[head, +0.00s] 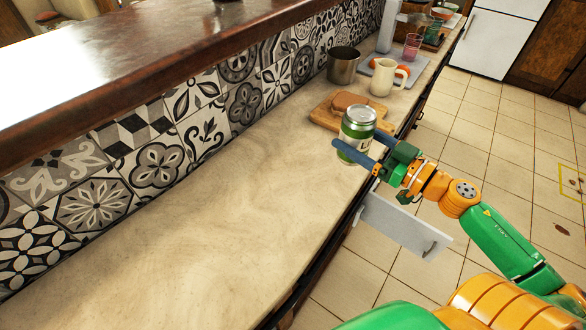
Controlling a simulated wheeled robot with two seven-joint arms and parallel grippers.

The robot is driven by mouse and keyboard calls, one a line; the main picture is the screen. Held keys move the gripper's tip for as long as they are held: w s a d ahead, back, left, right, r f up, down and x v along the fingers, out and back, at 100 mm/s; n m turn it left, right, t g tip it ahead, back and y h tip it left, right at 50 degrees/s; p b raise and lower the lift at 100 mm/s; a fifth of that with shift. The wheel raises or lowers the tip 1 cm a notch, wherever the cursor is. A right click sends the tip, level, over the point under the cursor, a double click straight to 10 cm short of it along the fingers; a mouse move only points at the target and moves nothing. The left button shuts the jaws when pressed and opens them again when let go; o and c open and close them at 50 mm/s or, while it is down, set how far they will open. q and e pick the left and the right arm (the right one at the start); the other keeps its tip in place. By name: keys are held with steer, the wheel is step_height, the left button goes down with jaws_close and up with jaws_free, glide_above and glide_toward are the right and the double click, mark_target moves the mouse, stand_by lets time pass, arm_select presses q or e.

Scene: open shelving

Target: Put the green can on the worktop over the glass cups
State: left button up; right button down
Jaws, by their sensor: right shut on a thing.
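The green can (356,127), with a silver lid and a pale label, is upright between the blue fingers of my right gripper (359,149). My right gripper is shut on it, over the front edge side of the worktop (200,215). I cannot tell whether the can's base touches the worktop. A pinkish glass cup (412,46) stands at the far end of the counter. A greenish glass (433,33) is just behind it. My left gripper is not in view.
Behind the can are a wooden board (325,115) with a brown item, a cream mug (383,77) and a metal pot (343,65). An open drawer (405,228) juts out below the counter. The near worktop is clear. A raised ledge (130,62) runs along the left.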

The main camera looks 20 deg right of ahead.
steer(key=shift+w+a+f, duration=0.3)
steer(key=shift+w+a, duration=0.2)
steer(key=shift+w+a+f, duration=0.3)
steer(key=shift+w+a, duration=0.15)
steer(key=shift+a, duration=0.05)
steer(key=w+a+f, duration=0.1)
steer(key=f, duration=0.1)
steer(key=w+a+f+b, duration=0.1)
steer(key=a+f, duration=0.1)
steer(key=w+a+f, duration=0.1)
steer(key=a+f, duration=0.1)
steer(key=shift+a, duration=0.1)
step_height(320, 180, down, 4)
steer(key=b, duration=0.2)
steer(key=shift+w+a+b, duration=0.15)
steer(key=shift+b, duration=0.15)
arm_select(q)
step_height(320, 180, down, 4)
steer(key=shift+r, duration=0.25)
arm_select(e)
steer(key=shift+r, duration=0.2)
